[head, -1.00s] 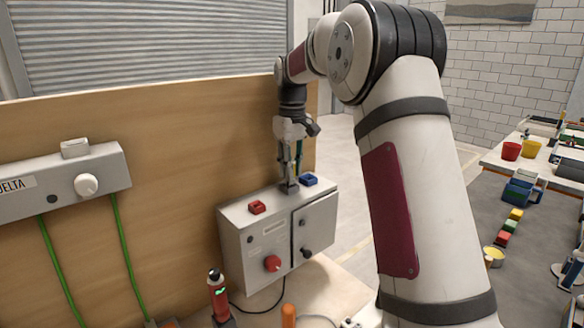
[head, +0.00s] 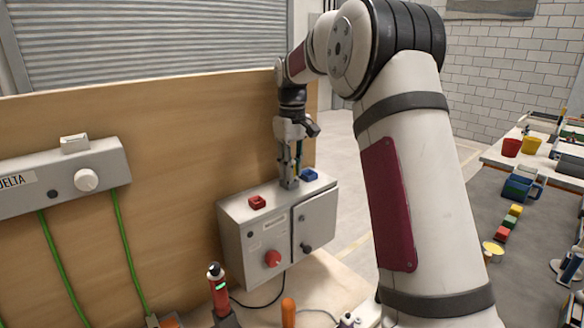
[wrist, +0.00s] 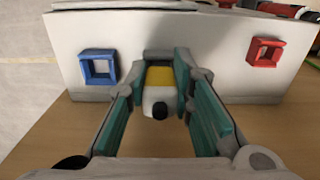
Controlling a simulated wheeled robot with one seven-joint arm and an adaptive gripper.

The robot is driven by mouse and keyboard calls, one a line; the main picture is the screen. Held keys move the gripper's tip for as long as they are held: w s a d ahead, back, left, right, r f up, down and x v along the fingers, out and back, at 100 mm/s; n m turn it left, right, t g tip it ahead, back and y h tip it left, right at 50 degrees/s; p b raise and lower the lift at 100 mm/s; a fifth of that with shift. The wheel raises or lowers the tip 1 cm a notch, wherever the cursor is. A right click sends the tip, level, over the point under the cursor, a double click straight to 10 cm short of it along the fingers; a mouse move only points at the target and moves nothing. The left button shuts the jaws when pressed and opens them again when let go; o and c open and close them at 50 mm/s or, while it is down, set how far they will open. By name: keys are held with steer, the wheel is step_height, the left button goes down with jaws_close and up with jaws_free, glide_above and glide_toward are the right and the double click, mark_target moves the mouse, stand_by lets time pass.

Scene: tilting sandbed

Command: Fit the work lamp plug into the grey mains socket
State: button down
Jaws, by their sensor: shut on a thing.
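My gripper (head: 290,170) points down over the top of the grey control box (head: 240,232) and is shut on the plug. In the wrist view my gripper (wrist: 160,82) has its teal-padded fingers either side of the plug (wrist: 158,98), which has a white body, a yellow band and a black end. A small grey block, seemingly the grey mains socket (head: 289,184), shows at the fingertips in the head view. It sits between the red and blue sockets. The plug and fingers hide it in the wrist view, so I cannot tell whether the plug is in it.
The red socket (head: 257,202) and blue socket (head: 309,175) stand on the box top either side of my gripper. A wooden panel (head: 150,170) rises behind the box. A red bottle-like object (head: 218,290) and an orange handle (head: 288,312) stand in front.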

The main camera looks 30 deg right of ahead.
steer(key=shift+f, duration=0.5)
steer(key=c, duration=1.3)
jaws_free()
steer(key=o, duration=0.5)
steer(key=shift+c, duration=0.2)
steer(key=shift+r+b, duration=0.4)
steer(key=shift+r, duration=3.6)
